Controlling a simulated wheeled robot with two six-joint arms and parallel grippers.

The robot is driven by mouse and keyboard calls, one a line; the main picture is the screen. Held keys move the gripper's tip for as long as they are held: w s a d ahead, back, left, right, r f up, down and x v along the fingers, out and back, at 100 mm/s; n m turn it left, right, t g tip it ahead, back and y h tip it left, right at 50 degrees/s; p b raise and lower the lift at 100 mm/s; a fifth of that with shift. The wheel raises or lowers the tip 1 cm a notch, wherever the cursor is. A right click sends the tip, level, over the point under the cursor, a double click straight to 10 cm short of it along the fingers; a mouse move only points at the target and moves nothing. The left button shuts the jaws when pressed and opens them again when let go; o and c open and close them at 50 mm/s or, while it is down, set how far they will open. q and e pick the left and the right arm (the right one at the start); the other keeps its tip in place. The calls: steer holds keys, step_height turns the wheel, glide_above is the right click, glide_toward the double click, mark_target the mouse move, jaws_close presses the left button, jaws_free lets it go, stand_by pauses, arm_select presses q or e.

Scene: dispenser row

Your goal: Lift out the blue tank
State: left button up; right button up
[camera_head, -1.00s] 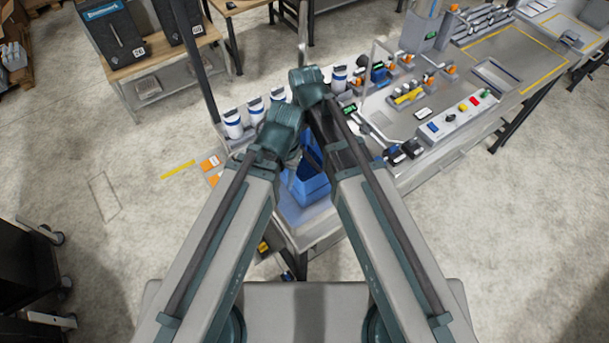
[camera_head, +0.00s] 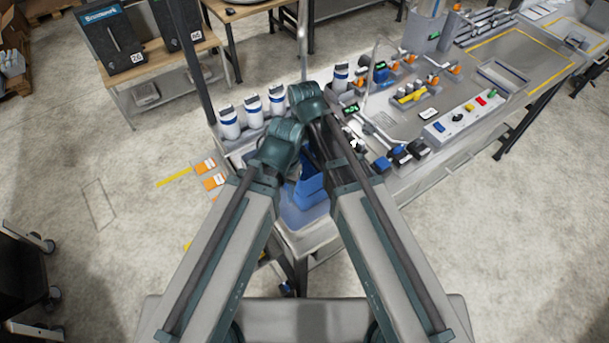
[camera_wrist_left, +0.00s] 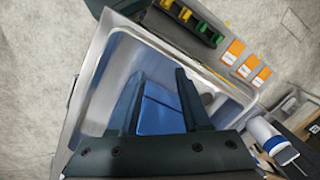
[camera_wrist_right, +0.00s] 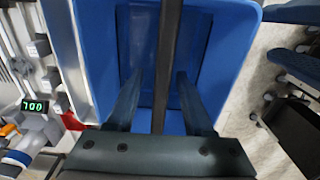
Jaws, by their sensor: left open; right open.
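The blue tank (camera_head: 309,187) shows between my two forearms in the head view, partly hidden by them. It stands at the near left end of the bench. In the right wrist view the blue tank (camera_wrist_right: 225,50) fills the middle, with a dark bar running across it. My right gripper (camera_wrist_right: 156,73) is open over it, one finger on each side of that bar. My left gripper (camera_wrist_left: 161,72) is open above a pale basin (camera_wrist_left: 105,85), with a blue surface (camera_wrist_left: 160,108) between its fingers. I cannot tell whether either gripper touches the tank.
Several white bottles with blue bands (camera_head: 253,112) stand on the bench left of my wrists. Orange-and-white cards (camera_head: 214,182) lie beside it. A control panel (camera_head: 462,118) and small devices fill the bench to the right. A table with dark boxes (camera_head: 112,42) stands back left.

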jaws_close()
stand_by(1.4)
